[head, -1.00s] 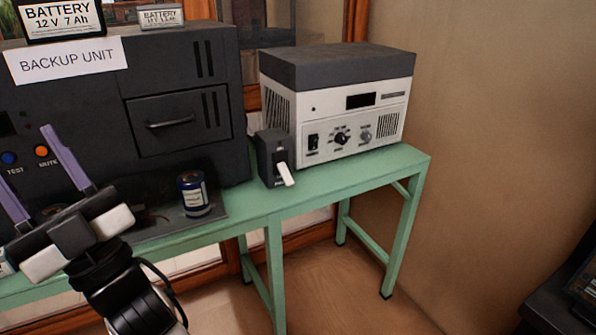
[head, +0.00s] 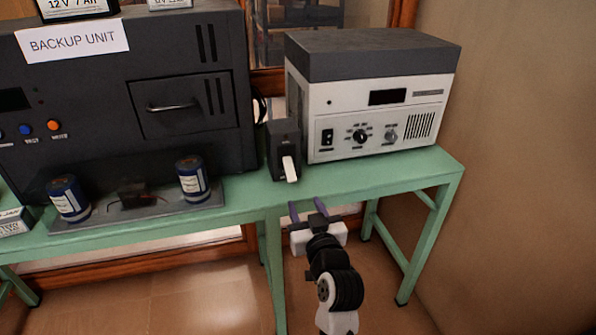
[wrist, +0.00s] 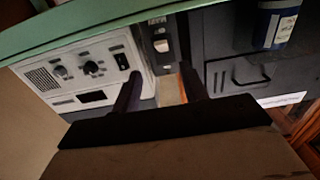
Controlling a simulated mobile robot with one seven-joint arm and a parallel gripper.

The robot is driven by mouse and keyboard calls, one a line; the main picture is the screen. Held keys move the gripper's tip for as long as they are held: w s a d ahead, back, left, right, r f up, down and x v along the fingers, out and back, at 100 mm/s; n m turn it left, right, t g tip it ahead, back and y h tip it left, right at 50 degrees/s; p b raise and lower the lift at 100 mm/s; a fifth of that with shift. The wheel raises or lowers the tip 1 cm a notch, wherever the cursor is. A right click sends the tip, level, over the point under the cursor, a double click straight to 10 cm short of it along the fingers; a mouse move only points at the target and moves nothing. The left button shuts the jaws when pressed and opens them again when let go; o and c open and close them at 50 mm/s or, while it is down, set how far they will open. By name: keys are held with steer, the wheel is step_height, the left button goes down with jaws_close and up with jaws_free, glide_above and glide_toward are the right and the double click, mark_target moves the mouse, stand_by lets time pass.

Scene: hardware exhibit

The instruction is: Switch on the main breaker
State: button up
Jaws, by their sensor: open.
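The breaker is a dark upright box (head: 284,135) with a white lever (head: 290,168) on its front. It stands on the green table between the backup unit and the white-and-grey device. The lever hangs downward and sticks out a little. In the wrist view, which is turned over, the breaker (wrist: 154,22) and its lever (wrist: 161,45) show just beyond the fingertips. My gripper (head: 306,206) is open and empty, with purple fingers. In the head view it is below and slightly right of the lever, in front of the table edge, apart from the breaker.
The dark backup unit (head: 90,105) stands left of the breaker. The white-and-grey device (head: 370,140) stands close on its right. Two blue cans (head: 192,180) and a small part sit on a tray at left. The green table (head: 245,204) has a clear front strip below the breaker.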

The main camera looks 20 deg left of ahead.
mark_target(292, 176)
steer(key=p+x, duration=0.2)
steer(key=x, duration=1.1)
steer(key=shift+a+p, duration=0.2)
steer(key=shift+p, duration=0.1)
jaws_close()
